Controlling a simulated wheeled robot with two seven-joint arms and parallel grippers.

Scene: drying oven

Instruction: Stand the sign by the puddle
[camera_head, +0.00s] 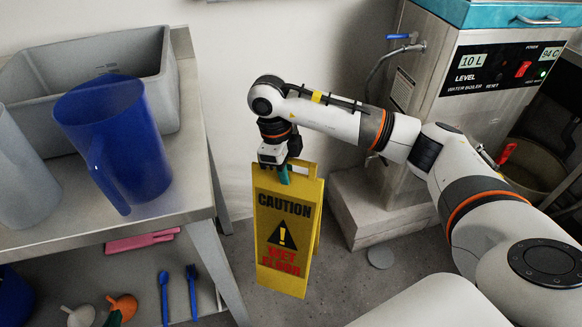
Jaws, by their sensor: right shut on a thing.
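The yellow caution wet floor sign (284,232) is upright, its front panel facing me and its second panel showing behind on the right. My right gripper (285,172) is shut on the sign's top edge. I cannot tell whether the sign's feet touch the floor. A small pale round patch (380,257) lies on the floor to the right of the sign, by the boiler's base; it may be the puddle. My left gripper is out of view.
The water boiler (455,85) stands on a pale plinth (372,208) at right. Floor between is clear.

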